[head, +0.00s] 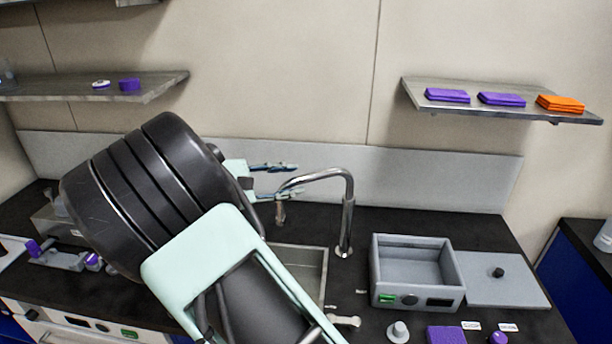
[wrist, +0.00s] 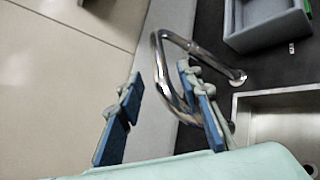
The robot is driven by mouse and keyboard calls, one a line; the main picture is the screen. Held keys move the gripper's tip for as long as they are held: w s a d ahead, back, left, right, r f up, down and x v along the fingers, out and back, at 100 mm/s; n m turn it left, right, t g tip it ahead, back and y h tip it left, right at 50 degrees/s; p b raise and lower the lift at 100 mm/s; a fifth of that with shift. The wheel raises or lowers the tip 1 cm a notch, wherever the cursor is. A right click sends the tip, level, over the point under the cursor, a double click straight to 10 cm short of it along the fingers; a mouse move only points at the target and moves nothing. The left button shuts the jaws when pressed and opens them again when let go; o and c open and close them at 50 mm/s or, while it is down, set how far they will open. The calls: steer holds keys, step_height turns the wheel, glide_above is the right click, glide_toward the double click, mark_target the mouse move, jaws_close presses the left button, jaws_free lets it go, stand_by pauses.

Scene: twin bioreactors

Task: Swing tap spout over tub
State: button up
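The chrome tap (head: 349,205) rises from the black counter behind the sink, and its arched spout points left, away from the grey tub. The grey open-topped tub (head: 376,262) stands right of the tap with controls on its front. In the wrist view the spout (wrist: 160,62) passes between my gripper's spread fingers, close to the right one; part of it is hidden behind that finger. My gripper (head: 280,180) is open at the spout's outer end. I cannot tell whether a finger touches it. The tub's corner (wrist: 262,40) shows at the top right of the wrist view.
The steel sink (head: 311,262) lies in front of the tap, partly hidden by my arm. A flat grey lid with a black knob (head: 515,285) lies right of the tub. A back panel (head: 420,180) runs close behind the tap. Wall shelves (head: 490,88) hang above.

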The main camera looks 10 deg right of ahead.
mark_target(302, 179)
steer(key=x, duration=0.6)
steer(key=shift+p, duration=0.4)
steer(key=shift+c, duration=0.5)
jaws_close()
